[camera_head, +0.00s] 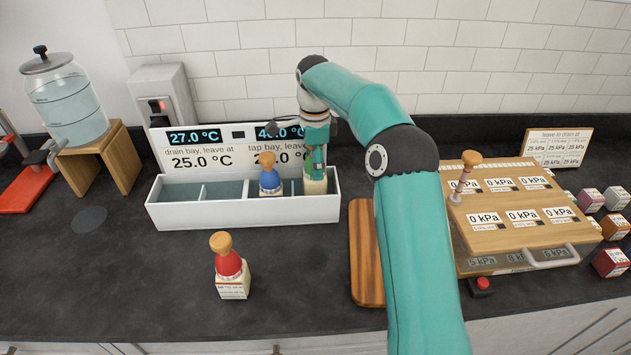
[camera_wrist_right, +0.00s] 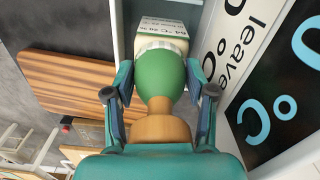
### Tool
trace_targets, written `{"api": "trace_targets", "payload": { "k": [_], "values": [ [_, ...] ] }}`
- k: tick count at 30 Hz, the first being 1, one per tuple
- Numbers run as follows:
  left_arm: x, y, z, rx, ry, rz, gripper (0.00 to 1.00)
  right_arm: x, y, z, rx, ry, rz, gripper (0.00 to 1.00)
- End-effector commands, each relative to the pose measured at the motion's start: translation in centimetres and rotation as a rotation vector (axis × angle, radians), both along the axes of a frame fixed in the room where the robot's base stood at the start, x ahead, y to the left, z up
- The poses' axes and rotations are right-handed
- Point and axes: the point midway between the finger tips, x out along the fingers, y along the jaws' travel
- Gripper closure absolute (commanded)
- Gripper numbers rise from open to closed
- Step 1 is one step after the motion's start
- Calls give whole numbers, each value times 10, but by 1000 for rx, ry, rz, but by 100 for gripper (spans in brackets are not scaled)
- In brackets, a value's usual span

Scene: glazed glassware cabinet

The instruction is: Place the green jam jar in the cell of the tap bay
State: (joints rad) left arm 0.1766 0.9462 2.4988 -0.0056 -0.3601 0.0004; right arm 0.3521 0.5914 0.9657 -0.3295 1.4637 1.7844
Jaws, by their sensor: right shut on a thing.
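The green jam jar (camera_wrist_right: 160,82) has a pale base with a printed label and a wooden stopper. My right gripper (camera_head: 316,160) is shut on it, with fingers on both sides of the green part in the right wrist view (camera_wrist_right: 160,78). In the head view, the jar's pale base (camera_head: 315,186) is upright inside the rightmost cell of the white trough (camera_head: 240,210), in front of the tap bay sign (camera_head: 280,145). Whether it touches the cell floor is hidden. My left gripper is not in view.
A blue jar (camera_head: 270,181) stands in the cell to the left; the trough's left cells look empty. A red jar (camera_head: 230,268) stands on the counter in front. A wooden board (camera_head: 364,270) lies right of the trough. A wooden-topped box with gauges (camera_head: 520,210) stands farther right.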

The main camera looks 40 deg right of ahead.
Motion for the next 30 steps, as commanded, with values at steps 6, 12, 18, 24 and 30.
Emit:
{"api": "trace_targets", "payload": {
  "k": [6,12,18,24,30],
  "values": [
    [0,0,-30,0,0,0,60,2,2,-31,-1,-1,5,100],
    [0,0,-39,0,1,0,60,4,4,-39,-1,-2,8,100],
    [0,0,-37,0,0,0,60,4,4,-38,-1,-1,9,100],
    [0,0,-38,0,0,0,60,4,5,-40,1,2,10,34],
    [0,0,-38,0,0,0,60,4,5,-40,1,1,10,34]
  ]
}}
